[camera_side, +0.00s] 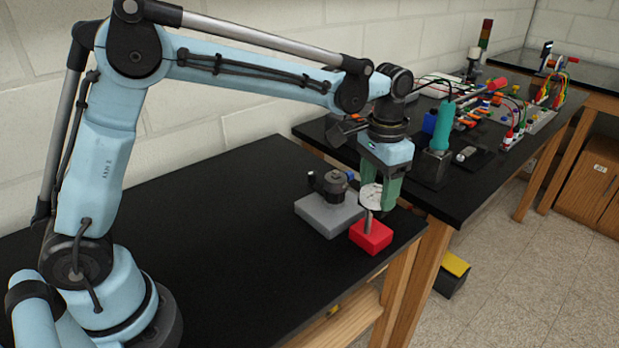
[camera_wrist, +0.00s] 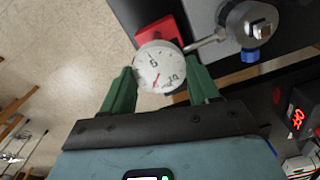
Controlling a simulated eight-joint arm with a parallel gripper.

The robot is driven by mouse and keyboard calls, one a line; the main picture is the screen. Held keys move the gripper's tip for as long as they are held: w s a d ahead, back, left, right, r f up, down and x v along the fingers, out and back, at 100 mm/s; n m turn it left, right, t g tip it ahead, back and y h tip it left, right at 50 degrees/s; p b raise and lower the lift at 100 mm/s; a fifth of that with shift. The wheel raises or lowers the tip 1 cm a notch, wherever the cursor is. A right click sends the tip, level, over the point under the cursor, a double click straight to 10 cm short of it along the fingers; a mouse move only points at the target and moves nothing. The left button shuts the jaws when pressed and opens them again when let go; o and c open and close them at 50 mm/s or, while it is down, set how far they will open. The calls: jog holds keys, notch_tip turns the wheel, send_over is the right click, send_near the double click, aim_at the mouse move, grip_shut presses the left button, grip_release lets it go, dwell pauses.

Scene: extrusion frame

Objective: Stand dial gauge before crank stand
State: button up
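The dial gauge has a round white dial (camera_wrist: 160,66) and a metal post on a red block base (camera_side: 371,237). My gripper (camera_side: 381,193) has green fingers that sit on both sides of the dial, closed against it as far as I can see; the wrist view also shows my gripper (camera_wrist: 161,82) there. The red base is at the table's right front corner; I cannot tell whether it touches the table. The crank stand (camera_side: 329,215) has a grey base with a dark crank on top, just left of and behind the red base. In the wrist view, a thin rod runs from the dial toward the crank (camera_wrist: 248,27).
The black table (camera_side: 230,240) is bare to the left and front of the crank stand. Its right edge is close to the red base. A second bench (camera_side: 455,190) behind holds a teal-handled tool (camera_side: 442,126) and several wired parts.

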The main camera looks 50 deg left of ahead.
jog(key=o, duration=0.4)
notch_tip(320, 180, up, 12)
jog(key=s+a+f+n+t, duration=0.1)
jog(key=s+a+f+t, duration=0.1)
jog(key=s, duration=0.3)
jog(key=s+a+f+n+t, duration=0.1)
jog(key=s+a+f+t, duration=0.1)
jog(key=s+a+f, duration=0.2)
jog(key=s+a+f+n+t, duration=0.1)
jog(key=s+a+f+t, duration=0.2)
jog(key=s, duration=0.4)
jog(key=shift+s+a+f, duration=0.25)
jog(key=shift+a, duration=0.05)
